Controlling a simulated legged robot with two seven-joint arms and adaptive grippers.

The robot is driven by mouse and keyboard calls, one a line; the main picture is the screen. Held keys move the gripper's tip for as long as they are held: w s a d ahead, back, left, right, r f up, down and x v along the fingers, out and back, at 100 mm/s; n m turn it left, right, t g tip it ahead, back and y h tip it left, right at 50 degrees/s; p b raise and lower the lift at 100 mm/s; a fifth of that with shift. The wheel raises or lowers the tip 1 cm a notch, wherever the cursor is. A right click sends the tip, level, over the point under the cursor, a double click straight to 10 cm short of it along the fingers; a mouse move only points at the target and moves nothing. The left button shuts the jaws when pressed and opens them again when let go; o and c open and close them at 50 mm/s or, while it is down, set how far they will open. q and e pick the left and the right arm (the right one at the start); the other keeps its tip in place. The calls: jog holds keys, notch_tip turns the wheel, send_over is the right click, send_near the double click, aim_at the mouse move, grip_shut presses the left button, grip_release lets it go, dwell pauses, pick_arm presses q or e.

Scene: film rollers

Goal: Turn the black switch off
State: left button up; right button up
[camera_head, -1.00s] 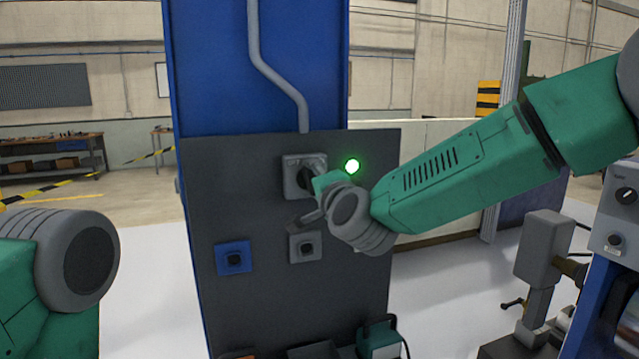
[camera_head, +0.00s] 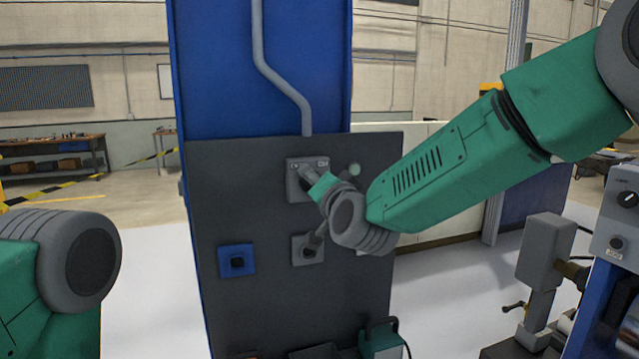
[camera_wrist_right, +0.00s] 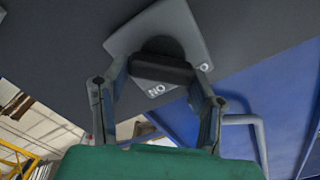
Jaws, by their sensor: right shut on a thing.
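The black switch (camera_wrist_right: 160,70) sits on a square grey plate (camera_wrist_right: 188,32) in the right wrist view. In the head view its plate (camera_head: 294,190) is on the dark panel (camera_head: 225,190), and my gripper and wrist largely cover the knob. My right gripper (camera_head: 311,172) is at the plate. In the wrist view its two fingers (camera_wrist_right: 160,76) are shut on the black switch, one on each side. The round indicator light (camera_head: 354,169) right of the plate is dull and unlit. My left gripper is out of view; only part of my left arm shows.
Below on the panel are a blue plate with a black knob (camera_head: 237,261) and a grey plate with a dark knob (camera_head: 308,250), close under my right wrist. A grey machine (camera_head: 545,255) stands at the right. A grey pipe (camera_head: 275,68) runs above the panel.

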jog(key=shift+s+a+f, duration=0.15)
jog(key=shift+a+f, duration=0.05)
jog(key=shift+f, duration=0.4)
jog(key=o, duration=1.2)
jog(key=shift+c, duration=0.2)
jog(key=shift+w+a+r, duration=0.15)
jog(key=shift+w+r, duration=0.05)
jog(key=shift+s+r, duration=0.1)
jog(key=v, duration=1.1)
jog(key=shift+s, duration=0.25)
